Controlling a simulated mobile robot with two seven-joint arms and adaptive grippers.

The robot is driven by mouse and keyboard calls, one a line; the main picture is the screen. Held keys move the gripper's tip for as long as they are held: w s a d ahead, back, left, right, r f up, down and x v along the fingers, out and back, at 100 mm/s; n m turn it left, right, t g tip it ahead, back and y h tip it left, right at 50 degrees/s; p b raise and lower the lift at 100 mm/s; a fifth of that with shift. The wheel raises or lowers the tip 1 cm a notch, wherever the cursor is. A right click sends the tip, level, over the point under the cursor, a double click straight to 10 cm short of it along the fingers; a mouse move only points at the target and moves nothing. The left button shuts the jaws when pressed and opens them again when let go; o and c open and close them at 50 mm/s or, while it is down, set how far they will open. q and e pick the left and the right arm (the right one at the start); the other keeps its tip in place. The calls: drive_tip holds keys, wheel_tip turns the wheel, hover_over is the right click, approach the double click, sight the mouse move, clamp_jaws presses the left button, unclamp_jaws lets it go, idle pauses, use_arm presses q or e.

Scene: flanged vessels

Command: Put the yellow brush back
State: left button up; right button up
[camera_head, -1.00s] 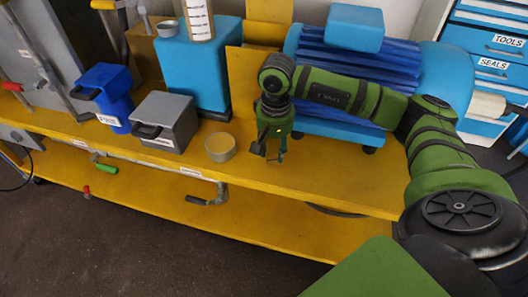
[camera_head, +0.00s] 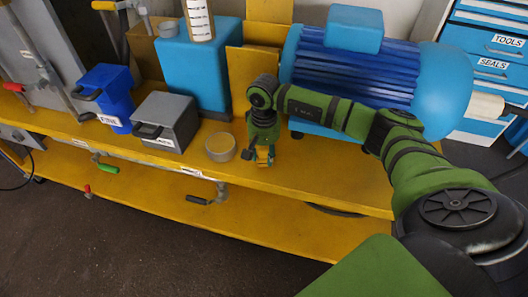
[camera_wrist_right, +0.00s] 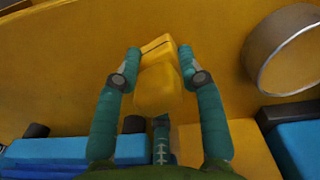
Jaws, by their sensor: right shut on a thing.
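The yellow brush (camera_wrist_right: 157,88) is a blocky yellow piece with a dark seam near its end, between the fingertips of my right gripper (camera_wrist_right: 158,62) in the wrist view. The fingers press on it from both sides. In the head view my right gripper (camera_head: 264,157) points down at the yellow bench (camera_head: 320,185), just right of a round tin (camera_head: 220,147). Only a small orange-yellow bit of the brush shows there. I cannot tell whether it touches the bench. My left gripper is not in view.
A grey bin (camera_head: 165,122) and a blue bin (camera_head: 106,97) stand to the left. A blue block (camera_head: 193,72) and a large blue motor (camera_head: 352,75) stand behind. Bench to the gripper's right is clear.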

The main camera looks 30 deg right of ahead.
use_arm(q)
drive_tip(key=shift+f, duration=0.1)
use_arm(e)
drive_tip(key=shift+f, duration=0.1)
drive_tip(key=o, duration=1.2)
drive_tip(key=shift+c, duration=0.2)
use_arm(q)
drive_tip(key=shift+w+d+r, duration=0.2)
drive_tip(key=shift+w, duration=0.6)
use_arm(e)
drive_tip(key=shift+r, duration=0.2)
wheel_tip(320, 180, up, 6)
drive_tip(key=shift+r, duration=0.25)
wheel_tip(320, 180, up, 5)
drive_tip(key=shift+f+b, duration=0.1)
drive_tip(key=shift+b, duration=0.25)
drive_tip(key=shift+r, duration=0.3)
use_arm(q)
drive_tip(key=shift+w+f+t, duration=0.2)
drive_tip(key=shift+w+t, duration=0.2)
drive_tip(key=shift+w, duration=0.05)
